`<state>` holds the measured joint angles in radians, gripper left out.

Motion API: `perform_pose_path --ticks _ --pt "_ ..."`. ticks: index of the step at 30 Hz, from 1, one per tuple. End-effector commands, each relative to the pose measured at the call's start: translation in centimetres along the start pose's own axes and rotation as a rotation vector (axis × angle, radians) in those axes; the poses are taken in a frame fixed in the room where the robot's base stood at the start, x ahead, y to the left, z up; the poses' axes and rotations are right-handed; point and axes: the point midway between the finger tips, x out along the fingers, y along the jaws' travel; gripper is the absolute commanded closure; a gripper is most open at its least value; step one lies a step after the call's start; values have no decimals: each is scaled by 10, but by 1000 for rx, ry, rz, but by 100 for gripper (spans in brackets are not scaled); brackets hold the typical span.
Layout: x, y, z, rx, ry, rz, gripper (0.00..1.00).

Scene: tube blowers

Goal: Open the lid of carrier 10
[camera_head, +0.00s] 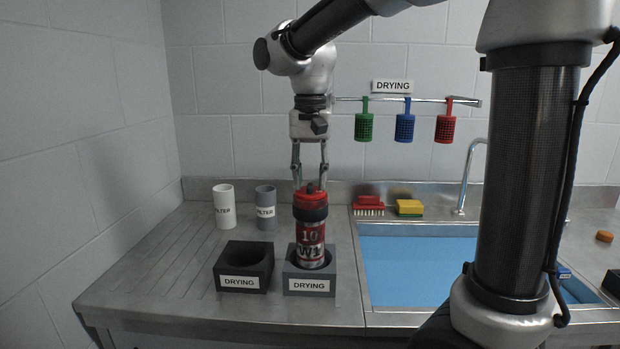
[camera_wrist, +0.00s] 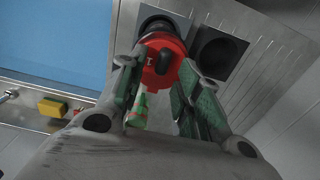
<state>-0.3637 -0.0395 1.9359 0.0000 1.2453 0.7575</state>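Carrier 10 (camera_head: 311,234) is a red and metal-coloured cylinder marked "10" and "W1". It stands in the right grey drying holder (camera_head: 309,285). Its red lid (camera_head: 311,197) has a dark band below and a small knob on top, and it sits on the carrier. It also shows in the wrist view (camera_wrist: 163,62). My gripper (camera_head: 310,186) points down just above the lid, with its fingers apart on either side of the knob. In the wrist view my gripper (camera_wrist: 157,72) is open across the lid. Whether a fingertip touches the lid is unclear.
An empty black drying holder (camera_head: 224,273) is at left. White (camera_head: 223,206) and grey filter tubes (camera_head: 265,208) stand behind. The blue-bottomed sink (camera_head: 415,265) is at right, with a red brush (camera_head: 368,206) and yellow sponge (camera_head: 409,207) behind it. Coloured baskets (camera_head: 404,125) hang on a rail above.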

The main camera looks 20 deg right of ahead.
Motion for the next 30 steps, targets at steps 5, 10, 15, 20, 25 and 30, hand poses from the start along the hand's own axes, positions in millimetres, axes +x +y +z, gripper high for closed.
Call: perform_pose_path --ticks 5,10,15,20,25,30 --pt "7 0 0 0 0 0 66" --pt "7 0 0 -1 0 0 66" --pt "7 0 0 -1 0 0 95" --pt "7 0 0 -1 0 0 100" --pt "7 0 0 -12 0 0 100" --pt "7 2 0 -62 1 0 100"
